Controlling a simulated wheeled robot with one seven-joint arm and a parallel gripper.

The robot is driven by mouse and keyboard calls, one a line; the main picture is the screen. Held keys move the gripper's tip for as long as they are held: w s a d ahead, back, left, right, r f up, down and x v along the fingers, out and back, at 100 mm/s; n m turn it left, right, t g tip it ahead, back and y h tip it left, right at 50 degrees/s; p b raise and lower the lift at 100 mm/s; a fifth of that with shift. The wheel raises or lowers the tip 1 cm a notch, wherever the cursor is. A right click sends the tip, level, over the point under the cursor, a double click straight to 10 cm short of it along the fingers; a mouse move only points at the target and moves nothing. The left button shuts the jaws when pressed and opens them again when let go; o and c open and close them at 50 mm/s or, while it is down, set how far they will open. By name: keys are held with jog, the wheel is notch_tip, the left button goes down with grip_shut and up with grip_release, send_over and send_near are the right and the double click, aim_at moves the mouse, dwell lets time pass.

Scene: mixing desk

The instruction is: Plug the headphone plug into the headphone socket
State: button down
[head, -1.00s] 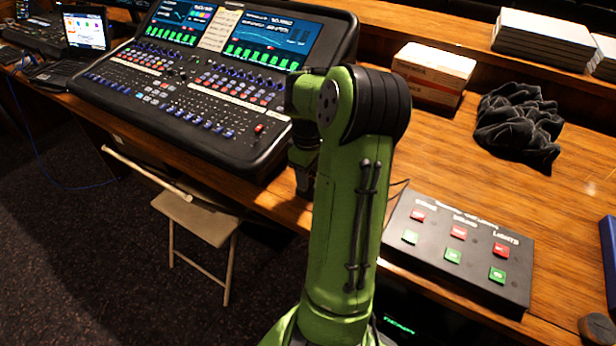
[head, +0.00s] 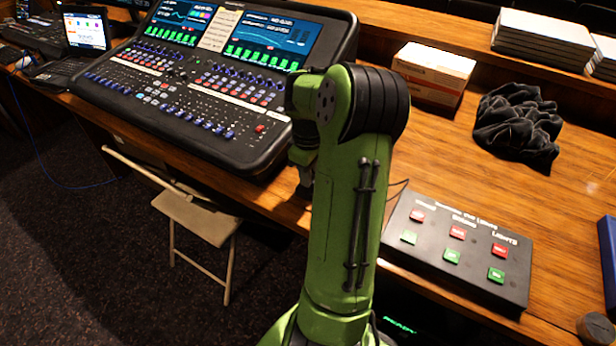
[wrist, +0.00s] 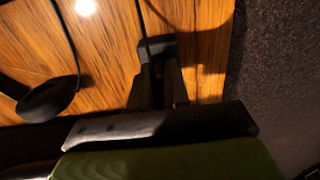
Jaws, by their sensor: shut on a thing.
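In the wrist view my gripper (wrist: 158,82) is shut on a small dark piece, which I take to be the headphone plug (wrist: 158,46). A thin dark cable runs up from it across the wood. The plug's tip cannot be made out. In the head view my gripper (head: 304,174) is small and partly hidden behind my green arm, just right of the mixing desk's (head: 262,160) near right corner. The plug is not distinct there. I cannot pick out the headphone socket in either view.
A dark rounded thing (wrist: 45,100) with a curved cable lies at the wrist view's left. A button box (head: 465,240) stands right of my arm on the wooden table (head: 425,145). A carton (head: 432,70) and dark cloth (head: 518,120) lie behind. A folding chair (head: 200,215) stands in front.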

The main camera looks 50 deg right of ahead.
jog(key=shift+r+p, duration=2.5)
jog(key=shift+r, duration=0.4)
jog(key=shift+f, duration=0.1)
